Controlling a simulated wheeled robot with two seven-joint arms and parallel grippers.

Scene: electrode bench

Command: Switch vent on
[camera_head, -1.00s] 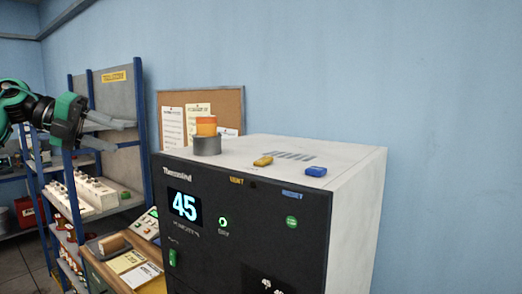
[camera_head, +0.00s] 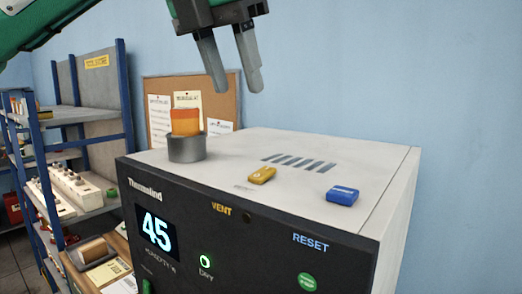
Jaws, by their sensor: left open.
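The dark-fronted cabinet (camera_head: 190,195) has a white top. A yellow rocker-like switch (camera_head: 261,175) sits on that top near the front edge, above and right of the yellow VENT label (camera_head: 221,209). A small dark round spot (camera_head: 247,218) beside the label looks unlit. A blue switch (camera_head: 342,195) sits farther right, above the RESET label. My left gripper (camera_head: 237,88) is open and empty, fingers pointing down. It hangs above the cabinet, higher in the picture than the yellow switch and apart from it. My right gripper is out of view.
An orange beacon (camera_head: 185,122) in a grey round base (camera_head: 187,148) stands on the top's left part, close to the gripper's left in the picture. Vent slots (camera_head: 299,163) lie behind the switches. The display (camera_head: 157,232) reads 45. Shelves (camera_head: 85,115) stand left.

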